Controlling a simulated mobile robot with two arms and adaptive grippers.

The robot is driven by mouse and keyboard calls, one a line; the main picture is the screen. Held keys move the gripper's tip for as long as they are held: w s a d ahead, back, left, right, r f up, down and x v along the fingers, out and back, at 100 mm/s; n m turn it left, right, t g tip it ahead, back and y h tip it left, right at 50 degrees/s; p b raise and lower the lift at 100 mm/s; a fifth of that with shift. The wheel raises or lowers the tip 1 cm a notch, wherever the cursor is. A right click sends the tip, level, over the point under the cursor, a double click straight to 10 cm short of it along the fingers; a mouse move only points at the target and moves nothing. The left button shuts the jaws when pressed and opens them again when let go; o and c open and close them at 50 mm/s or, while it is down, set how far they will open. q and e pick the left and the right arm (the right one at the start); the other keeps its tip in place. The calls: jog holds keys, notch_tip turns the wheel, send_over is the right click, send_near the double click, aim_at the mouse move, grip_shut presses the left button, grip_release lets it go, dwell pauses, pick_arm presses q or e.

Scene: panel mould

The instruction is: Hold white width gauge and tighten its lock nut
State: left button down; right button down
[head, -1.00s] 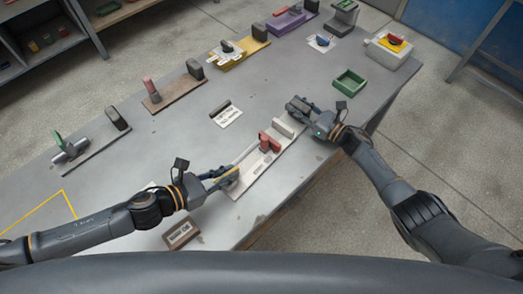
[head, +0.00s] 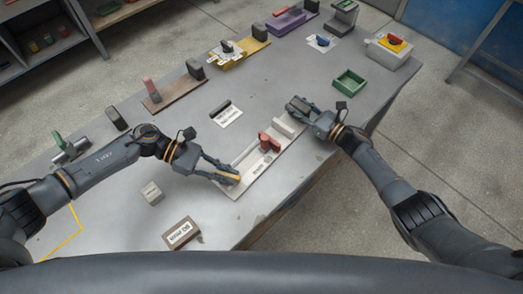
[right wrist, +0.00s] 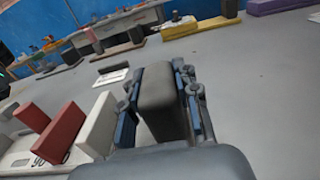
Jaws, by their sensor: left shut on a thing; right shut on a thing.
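The white width gauge (head: 248,178) is a long pale plate lying diagonally near the table's front edge. It carries red blocks (head: 268,142), a white block (head: 289,125) and a black-on-white label. My left gripper (head: 231,178) is shut at the gauge's lower left end on a narrow yellow-orange piece (head: 228,180); the fingers partly hide it. My right gripper (head: 305,110) is shut on a dark grey block (head: 297,103) at the gauge's upper right end. The right wrist view shows this block (right wrist: 162,100) between the fingers. I cannot make out a separate lock nut.
Other gauges on brown (head: 178,92), yellow (head: 238,55) and purple (head: 288,20) plates line the far side. A labelled brown block (head: 181,233) and small grey block (head: 152,192) are near the front left.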

pick_arm(q)
jog(key=shift+d+m+g+y, duration=0.1)
jog(key=shift+m+g+y, duration=0.6)
jog(key=shift+m+g, duration=0.95)
pick_arm(e)
jog(key=shift+f, duration=0.1)
pick_arm(q)
jog(key=shift+g, duration=0.35)
jog(key=c, duration=1.4)
grip_release()
jog(key=shift+o, duration=0.2)
jog(key=v, duration=1.2)
jog(key=shift+r, duration=0.15)
pick_arm(e)
jog(key=c, duration=0.9)
grip_release()
